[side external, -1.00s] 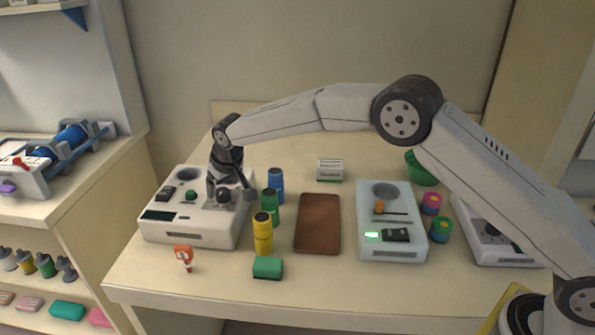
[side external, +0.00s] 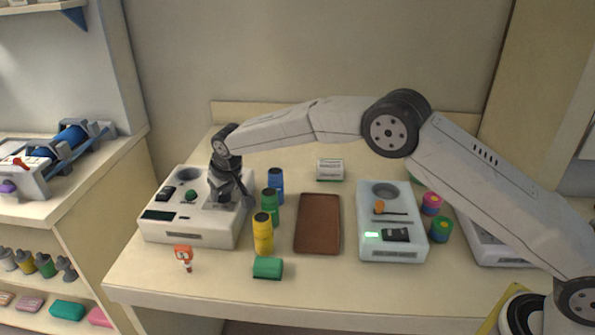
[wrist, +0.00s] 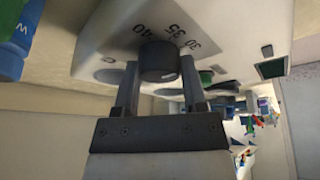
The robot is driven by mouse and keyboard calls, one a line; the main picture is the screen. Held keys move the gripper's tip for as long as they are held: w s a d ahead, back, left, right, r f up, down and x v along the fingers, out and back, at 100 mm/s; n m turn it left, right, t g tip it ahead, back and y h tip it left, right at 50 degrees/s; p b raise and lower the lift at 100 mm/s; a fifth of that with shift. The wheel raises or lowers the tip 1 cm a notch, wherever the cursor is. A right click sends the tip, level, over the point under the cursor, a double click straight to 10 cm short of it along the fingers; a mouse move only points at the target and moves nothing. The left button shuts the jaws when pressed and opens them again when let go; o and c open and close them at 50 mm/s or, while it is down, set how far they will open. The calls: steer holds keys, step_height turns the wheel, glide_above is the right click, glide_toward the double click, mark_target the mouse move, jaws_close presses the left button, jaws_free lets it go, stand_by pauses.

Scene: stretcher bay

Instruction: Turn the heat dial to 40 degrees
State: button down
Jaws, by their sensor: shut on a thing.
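The heat dial (wrist: 158,60) is a dark round knob on a white heater unit (side external: 190,237), with 40, 35 and 30 printed around it in the wrist view. I cannot make out a pointer mark on the knob, so its setting is unclear. My gripper (wrist: 159,72) has one finger on each side of the dial and is shut on it. In the side view my gripper (side external: 228,199) points down onto the right part of the unit's top and mostly hides the dial. A green knob (side external: 191,195) and a dark display (side external: 159,215) are left of it.
Blue (side external: 276,180), green (side external: 270,207) and yellow (side external: 263,236) cylinders stand close right of the unit. An orange-topped item (side external: 184,257) stands in front.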

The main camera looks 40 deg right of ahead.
steer(key=shift+n, duration=0.5)
steer(key=shift+d+n+y, duration=0.1)
steer(key=shift+n+y, duration=0.6)
steer(key=shift+n, duration=0.7)
steer(key=n+g+y, duration=0.1)
steer(key=n, duration=0.2)
steer(key=shift+d, duration=0.1)
steer(key=n+g+y, duration=0.1)
steer(key=n, duration=0.3)
steer(key=shift+w, duration=0.1)
steer(key=shift+n+g+y, duration=0.4)
steer(key=shift+n+g, duration=0.2)
steer(key=shift+n, duration=1.1)
steer(key=shift+c, duration=0.7)
jaws_free()
